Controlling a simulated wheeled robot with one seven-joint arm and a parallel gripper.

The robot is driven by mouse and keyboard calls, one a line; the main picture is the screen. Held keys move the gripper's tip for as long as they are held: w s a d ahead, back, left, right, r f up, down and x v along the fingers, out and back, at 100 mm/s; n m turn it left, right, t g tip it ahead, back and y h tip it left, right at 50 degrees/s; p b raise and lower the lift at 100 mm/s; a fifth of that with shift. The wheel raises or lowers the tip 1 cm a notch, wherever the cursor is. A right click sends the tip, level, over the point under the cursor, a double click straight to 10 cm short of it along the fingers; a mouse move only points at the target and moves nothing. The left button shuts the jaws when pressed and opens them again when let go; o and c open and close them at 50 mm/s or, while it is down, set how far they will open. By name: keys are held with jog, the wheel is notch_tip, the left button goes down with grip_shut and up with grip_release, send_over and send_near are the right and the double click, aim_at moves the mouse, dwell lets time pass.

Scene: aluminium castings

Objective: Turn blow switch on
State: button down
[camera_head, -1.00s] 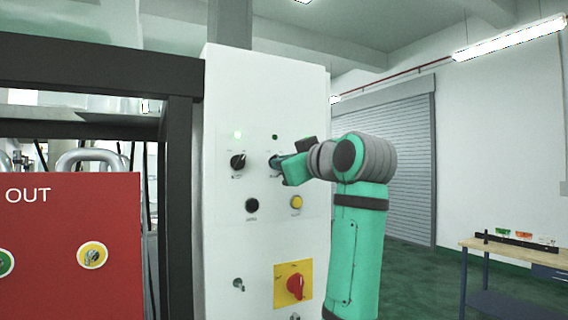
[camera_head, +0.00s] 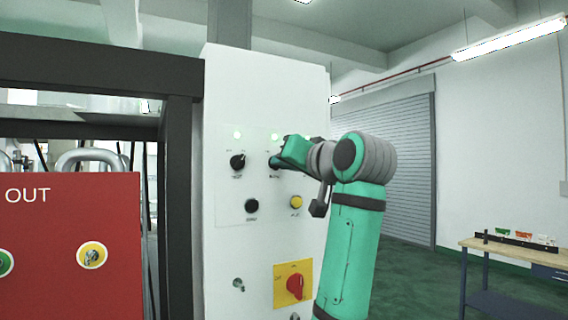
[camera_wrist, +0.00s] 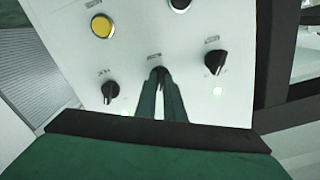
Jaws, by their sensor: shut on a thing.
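A white control panel (camera_head: 265,265) carries a row of black rotary knobs. My gripper (camera_head: 277,161) is at the panel, shut on a black knob to the right of the left knob (camera_head: 238,162). In the wrist view the gripped black knob (camera_wrist: 158,74) shows only at its tip between my two green fingers. The left knob (camera_wrist: 215,62) and another black knob (camera_wrist: 110,91) stand free on either side. In the head view a green lamp (camera_head: 275,136) is lit above the gripped knob, and the left lamp (camera_head: 237,134) is also lit. The small labels are hard to read.
Below the knobs are a black button (camera_head: 252,205) and a yellow button (camera_head: 296,202). A red switch on a yellow plate (camera_head: 293,284) sits lower. A dark frame (camera_head: 180,200) and a red OUT box (camera_head: 70,240) stand left. A workbench (camera_head: 510,250) is far right.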

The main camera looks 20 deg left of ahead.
jog(key=shift+f+m, duration=0.15)
jog(key=shift+m, duration=0.45)
jog(key=c, duration=1.9)
grip_release()
jog(key=shift+o, duration=0.2)
jog(key=v, duration=1)
jog(key=shift+s+d, duration=0.3)
